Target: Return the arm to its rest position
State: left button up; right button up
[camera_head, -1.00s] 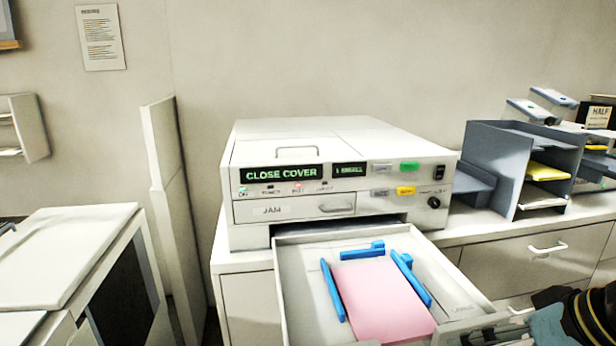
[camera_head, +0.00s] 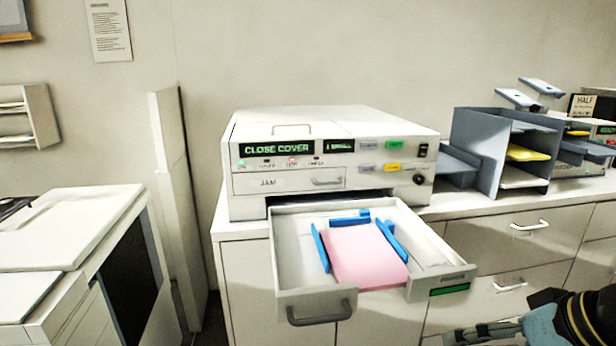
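My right gripper (camera_head: 484,333) is at the lower right edge of the head view, below and to the right of the pulled-out paper drawer. It appears apart from the drawer. Its fingertips are partly cut off by the frame edge, so I cannot tell whether it is open or shut. My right arm (camera_head: 585,320) comes in from the lower right corner. My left gripper is not in view. The printer (camera_head: 330,135) stands on the cabinet and its display reads "CLOSE COVER". Its drawer (camera_head: 292,270) is open and holds pink paper (camera_head: 367,257) between blue guides (camera_head: 391,241).
A grey tray rack (camera_head: 480,150) with yellow and white sheets stands right of the printer on the white cabinet (camera_head: 255,290). The cabinet's drawers (camera_head: 520,255) are shut and have handles. A white machine (camera_head: 70,240) stands at the left, beside an upright panel (camera_head: 178,180).

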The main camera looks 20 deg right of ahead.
jog(key=s+d+f+m+g+h+b, duration=0.1)
jog(key=s+d+f+b, duration=0.3)
jog(key=f, duration=1)
jog(key=s+f+m+g+h+b, duration=0.1)
jog(key=f+b, duration=0.5)
jog(key=f, duration=0.8)
jog(key=s+d+f+m+g+h+b, duration=0.1)
jog(key=s+d+f+b, duration=0.3)
jog(key=f, duration=1.1)
jog(key=s+a+f+n+g+b, duration=0.1)
jog(key=s+a+f+n+b, duration=0.2)
jog(key=s+f, duration=0.7)
jog(key=s+a+f+n+g+b, duration=0.1)
jog(key=s+a+f+n+b, duration=0.2)
jog(key=s+a+f, duration=0.4)
jog(key=s+f, duration=0.4)
jog(key=shift+s+a+n+g+b, duration=0.3)
jog(key=shift+s+a+b, duration=0.05)
jog(key=shift+s, duration=0.05)
